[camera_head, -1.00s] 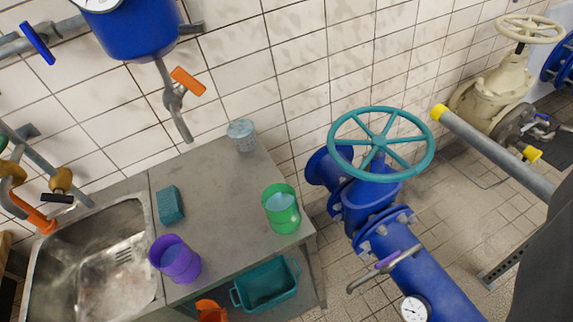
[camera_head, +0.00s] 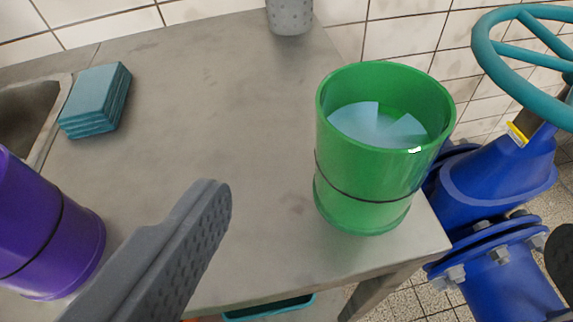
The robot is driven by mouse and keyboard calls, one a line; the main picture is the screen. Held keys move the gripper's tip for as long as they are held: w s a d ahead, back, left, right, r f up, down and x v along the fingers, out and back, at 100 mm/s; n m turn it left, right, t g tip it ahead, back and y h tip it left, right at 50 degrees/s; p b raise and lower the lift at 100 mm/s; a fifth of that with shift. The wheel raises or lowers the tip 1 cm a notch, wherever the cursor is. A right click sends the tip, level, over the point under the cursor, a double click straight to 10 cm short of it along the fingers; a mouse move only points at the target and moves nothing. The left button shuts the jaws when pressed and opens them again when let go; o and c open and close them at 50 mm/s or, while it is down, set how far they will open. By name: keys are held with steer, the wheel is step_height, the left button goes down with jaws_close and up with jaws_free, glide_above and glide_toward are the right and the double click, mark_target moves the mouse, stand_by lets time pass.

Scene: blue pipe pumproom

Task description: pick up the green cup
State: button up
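The green cup (camera_head: 365,185) stands upright near the right front corner of the grey metal table (camera_head: 230,110). It has a dark band around it and something light blue inside. My gripper (camera_head: 388,215) is open. One finger shows at the lower left, to the left of the cup and apart from it. Only a dark bit of the other finger shows at the right edge, to the right of the cup. Nothing is between the fingers and touching them as far as I can see.
A purple cup (camera_head: 45,235) stands at the left, close to my left finger. A teal sponge stack (camera_head: 95,98) lies behind it beside the sink (camera_head: 28,115). A grey perforated cup (camera_head: 290,14) is at the back. Blue pipework (camera_head: 500,190) and a teal handwheel (camera_head: 490,45) are close on the right.

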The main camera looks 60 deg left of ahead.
steer(key=b, duration=0.1)
glide_toward(380, 92)
steer(key=shift+b+x, duration=1)
steer(key=shift+x, duration=2.15)
steer(key=c, duration=1.8)
